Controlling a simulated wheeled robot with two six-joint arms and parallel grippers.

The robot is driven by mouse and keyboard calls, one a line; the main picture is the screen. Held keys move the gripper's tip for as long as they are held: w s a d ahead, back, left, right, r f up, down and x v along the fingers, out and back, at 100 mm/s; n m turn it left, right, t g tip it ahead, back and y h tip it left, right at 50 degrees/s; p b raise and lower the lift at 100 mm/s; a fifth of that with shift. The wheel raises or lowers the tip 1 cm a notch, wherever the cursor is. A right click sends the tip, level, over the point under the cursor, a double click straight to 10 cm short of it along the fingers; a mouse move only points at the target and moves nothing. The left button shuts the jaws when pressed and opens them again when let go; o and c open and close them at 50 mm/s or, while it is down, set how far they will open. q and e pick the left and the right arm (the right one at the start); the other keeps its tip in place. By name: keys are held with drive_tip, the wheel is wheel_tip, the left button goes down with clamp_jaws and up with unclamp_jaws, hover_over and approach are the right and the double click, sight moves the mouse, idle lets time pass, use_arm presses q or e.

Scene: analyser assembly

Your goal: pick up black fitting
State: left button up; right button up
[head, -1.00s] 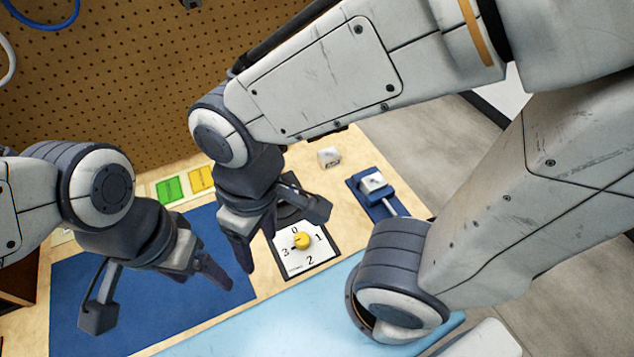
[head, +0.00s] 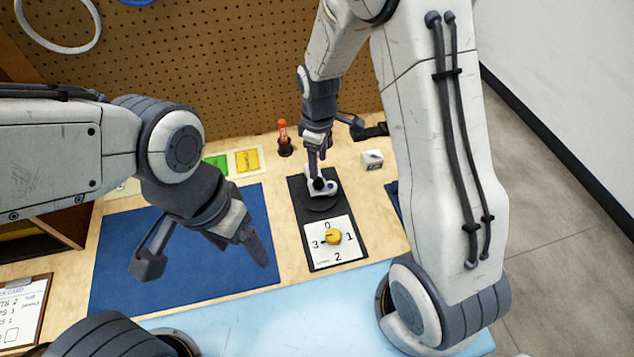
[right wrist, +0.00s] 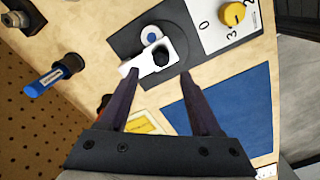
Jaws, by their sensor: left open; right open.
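The black fitting (right wrist: 160,55) is a small dark round piece on a white block (right wrist: 143,62) in the right wrist view. It also shows in the head view (head: 319,184), at the far end of the black base plate (head: 344,200). My right gripper (right wrist: 160,76) is open, pointing down at the block, with its fingertips one on each side of the fitting in the picture. I cannot tell whether they touch it. In the head view the right gripper (head: 317,162) stands over the block and partly hides it. My left gripper (head: 205,260) is open and empty above the blue mat.
A yellow dial (head: 333,237) sits on a numbered white plate at the near end of the base. An orange-topped tool (head: 283,135) stands behind, left of my right gripper. The blue mat (head: 130,270) is clear.

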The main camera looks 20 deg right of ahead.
sight(318, 180)
drive_tip(key=shift+s+f+p, duration=0.1)
drive_tip(key=shift+f+p, duration=0.4)
drive_tip(key=shift+f, duration=2.5)
clamp_jaws()
